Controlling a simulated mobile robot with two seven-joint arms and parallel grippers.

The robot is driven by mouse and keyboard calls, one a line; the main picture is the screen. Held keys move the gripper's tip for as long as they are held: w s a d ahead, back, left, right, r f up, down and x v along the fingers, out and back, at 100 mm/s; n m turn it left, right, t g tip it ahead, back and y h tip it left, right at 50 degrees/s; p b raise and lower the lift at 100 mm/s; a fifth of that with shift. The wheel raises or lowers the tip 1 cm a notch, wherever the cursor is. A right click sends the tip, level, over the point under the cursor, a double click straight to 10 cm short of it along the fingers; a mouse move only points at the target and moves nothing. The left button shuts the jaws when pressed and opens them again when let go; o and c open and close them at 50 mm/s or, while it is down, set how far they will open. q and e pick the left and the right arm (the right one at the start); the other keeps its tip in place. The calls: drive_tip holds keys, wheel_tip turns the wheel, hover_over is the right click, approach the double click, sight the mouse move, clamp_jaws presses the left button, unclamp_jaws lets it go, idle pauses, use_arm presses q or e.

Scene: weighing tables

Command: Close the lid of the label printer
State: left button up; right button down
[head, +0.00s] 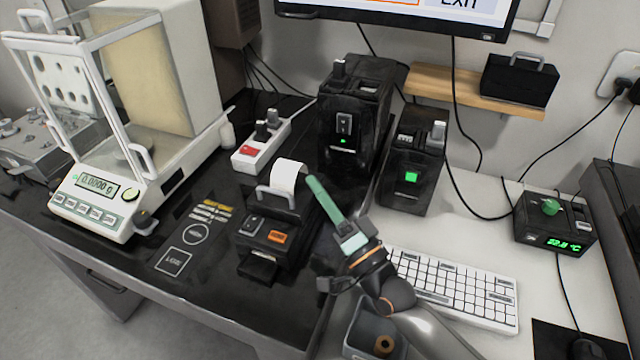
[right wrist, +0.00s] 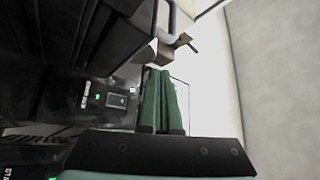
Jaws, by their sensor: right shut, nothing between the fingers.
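The label printer (head: 262,238) is a small black box with an orange button, standing near the front of the dark table. My right gripper (head: 314,184) has green fingers, shut and empty, just right of the paper and the printer's back. Its shut fingers also show in the right wrist view (right wrist: 160,74); contact with the lid cannot be made out. My left gripper is not in view.
A balance (head: 95,205) with a glass case stands left. A power strip (head: 262,148) and black devices (head: 352,115) (head: 411,170) stand behind the printer. A white keyboard (head: 455,288) lies right of my arm. A monitor (head: 400,12) hangs above.

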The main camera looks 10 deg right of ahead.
idle(0.5)
drive_tip(key=v, duration=0.5)
drive_tip(key=shift+f, duration=0.2)
drive_tip(key=s+d, duration=0.4)
drive_tip(key=s, duration=0.7)
drive_tip(key=shift+d+r, duration=0.2)
drive_tip(key=shift+d, duration=0.15)
